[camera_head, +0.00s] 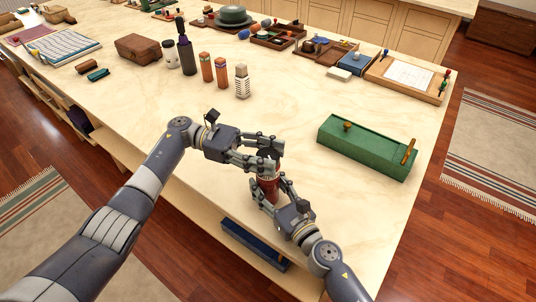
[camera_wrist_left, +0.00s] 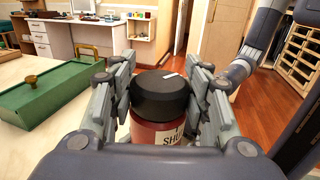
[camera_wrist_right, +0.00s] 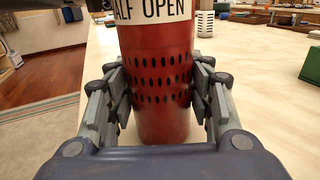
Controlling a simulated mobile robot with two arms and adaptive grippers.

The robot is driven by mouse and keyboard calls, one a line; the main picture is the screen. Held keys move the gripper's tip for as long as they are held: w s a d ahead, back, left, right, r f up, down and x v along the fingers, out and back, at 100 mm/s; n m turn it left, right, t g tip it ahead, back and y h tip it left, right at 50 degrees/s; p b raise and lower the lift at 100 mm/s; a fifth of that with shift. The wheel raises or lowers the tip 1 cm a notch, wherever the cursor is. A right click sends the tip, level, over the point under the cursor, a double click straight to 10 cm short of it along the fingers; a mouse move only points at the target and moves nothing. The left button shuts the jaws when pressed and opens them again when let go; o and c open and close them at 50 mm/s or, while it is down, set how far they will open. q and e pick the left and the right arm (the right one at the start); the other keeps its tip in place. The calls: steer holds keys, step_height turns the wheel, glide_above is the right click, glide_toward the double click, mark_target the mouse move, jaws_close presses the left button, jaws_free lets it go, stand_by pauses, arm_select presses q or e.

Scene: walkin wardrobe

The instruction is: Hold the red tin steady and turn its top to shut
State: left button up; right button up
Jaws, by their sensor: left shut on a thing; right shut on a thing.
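The red tin (camera_head: 268,187) stands upright near the table's front edge. Its black top (camera_wrist_left: 160,95) carries a white mark, and a pale band below it shows letters beginning "SHU" in the left wrist view. In the right wrist view the red body (camera_wrist_right: 157,60) has rows of dark holes, and its band reads "ALF OPEN", cut off by the frame. My left gripper (camera_head: 277,155) is shut on the black top from the side. My right gripper (camera_head: 269,193) is shut on the red body lower down. My fingers hide parts of the tin in the head view.
A green box (camera_head: 365,148) with a brass knob lies to the right of the tin. Several bottles and shakers (camera_head: 221,72) stand further back, with trays (camera_head: 325,52) behind. The tabletop between is clear. A blue item (camera_head: 254,243) sits below the front edge.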

mark_target(268, 154)
arm_select(q)
steer(key=shift+f+m+g+y, duration=0.15)
steer(key=shift+m+g+y, duration=0.45)
steer(key=shift+m+g, duration=0.5)
steer(key=o, duration=1.1)
steer(key=shift+r, duration=0.2)
step_height(268, 154, up, 10)
steer(key=shift+f, duration=0.1)
